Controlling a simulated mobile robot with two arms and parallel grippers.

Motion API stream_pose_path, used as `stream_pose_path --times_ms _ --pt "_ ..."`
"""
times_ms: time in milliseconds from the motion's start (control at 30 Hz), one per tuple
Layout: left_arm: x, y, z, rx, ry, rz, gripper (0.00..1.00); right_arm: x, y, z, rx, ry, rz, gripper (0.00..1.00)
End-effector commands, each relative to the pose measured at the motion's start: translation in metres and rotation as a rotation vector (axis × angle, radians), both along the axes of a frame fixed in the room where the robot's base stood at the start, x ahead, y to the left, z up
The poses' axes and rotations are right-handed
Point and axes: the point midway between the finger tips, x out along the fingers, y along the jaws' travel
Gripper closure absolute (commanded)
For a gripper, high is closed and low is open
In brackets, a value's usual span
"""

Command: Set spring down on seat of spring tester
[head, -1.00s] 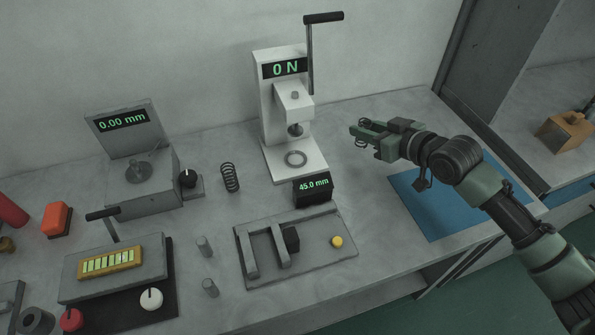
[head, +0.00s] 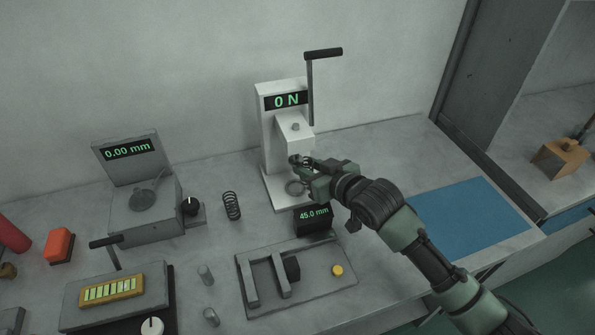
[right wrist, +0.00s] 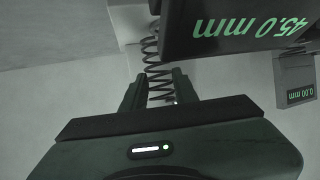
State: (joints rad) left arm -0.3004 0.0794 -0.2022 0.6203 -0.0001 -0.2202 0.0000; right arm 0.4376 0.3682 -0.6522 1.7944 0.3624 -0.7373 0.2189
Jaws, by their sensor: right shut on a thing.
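The white spring tester (head: 268,130) stands at the back, its display reading 0 N. Its seat, a ring (head: 293,190) on the base, is partly hidden by my right gripper. My right gripper (head: 303,166) reaches in from the right, below the press head and above the seat. It is shut on a dark coil spring (right wrist: 160,88), which shows between the fingers in the right wrist view. In the head view the held spring is mostly hidden, so its gap to the seat cannot be told. My left gripper is not in view.
A 45.0 mm display box (head: 313,218) stands close in front of the tester; it also looms in the right wrist view (right wrist: 232,28). Another spring (head: 232,206) stands left of the tester. A gauge reads 0.00 mm (head: 130,150). The blue mat (head: 470,218) is clear.

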Motion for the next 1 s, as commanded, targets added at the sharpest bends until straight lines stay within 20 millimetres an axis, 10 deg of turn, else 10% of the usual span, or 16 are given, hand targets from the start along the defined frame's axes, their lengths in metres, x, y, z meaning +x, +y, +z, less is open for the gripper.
stream_pose_path --times_ms 133,633,667,733,1000 --pt "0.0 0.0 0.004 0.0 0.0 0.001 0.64 -0.005 0.029 0.002 0.004 0.002 0.003 1.0" --pt "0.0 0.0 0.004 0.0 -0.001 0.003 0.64 -0.005 0.026 -0.018 0.0 0.0 0.001 1.0" --pt "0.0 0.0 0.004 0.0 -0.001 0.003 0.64 -0.005 0.026 -0.018 0.0 0.001 0.001 0.68" --pt "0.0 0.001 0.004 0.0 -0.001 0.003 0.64 -0.005 0.026 -0.018 0.0 0.0 0.001 0.49" --pt "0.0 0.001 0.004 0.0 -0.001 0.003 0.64 -0.005 0.026 -0.017 0.001 0.0 0.002 0.49"
